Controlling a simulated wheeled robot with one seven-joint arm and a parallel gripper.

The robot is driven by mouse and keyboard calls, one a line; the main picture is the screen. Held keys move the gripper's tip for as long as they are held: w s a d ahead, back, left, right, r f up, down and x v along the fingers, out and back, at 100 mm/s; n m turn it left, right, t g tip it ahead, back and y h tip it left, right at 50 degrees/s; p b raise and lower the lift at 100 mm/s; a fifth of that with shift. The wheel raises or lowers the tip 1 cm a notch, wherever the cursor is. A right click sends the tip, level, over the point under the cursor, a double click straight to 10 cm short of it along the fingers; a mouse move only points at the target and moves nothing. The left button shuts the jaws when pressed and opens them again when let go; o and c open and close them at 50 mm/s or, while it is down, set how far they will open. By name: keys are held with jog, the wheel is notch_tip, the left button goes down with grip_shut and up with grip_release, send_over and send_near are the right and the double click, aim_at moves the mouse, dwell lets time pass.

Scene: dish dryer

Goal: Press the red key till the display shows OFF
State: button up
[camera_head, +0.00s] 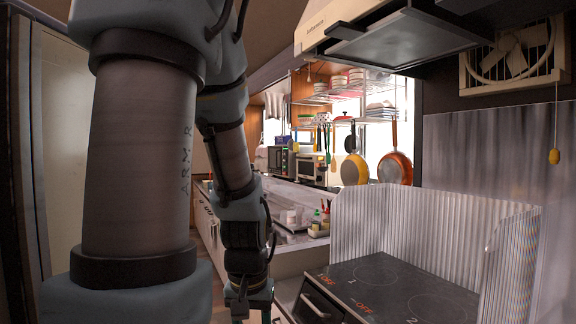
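My arm fills the left side of the head view and reaches forward and down. My gripper (250,304) is at the bottom edge, beside the front left corner of the black cooktop (385,285). Its fingertips are cut off or too dark to tell whether they are open or shut. The cooktop has ring marks, the numbers 1 and 2, and orange lettering (364,309) near its front left edge that seems to read OFF. I cannot make out a red key or a separate display, and I cannot pick out the dish dryer for certain.
Corrugated metal splash guards (400,222) stand around the cooktop. A range hood (400,35) hangs above. Pans (395,167) hang at the back. A dark microwave-like box (280,160) and a lighter oven-like box (311,168) stand on the far counter. A tall cabinet (70,130) is at left.

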grip_shut()
dwell(1.6)
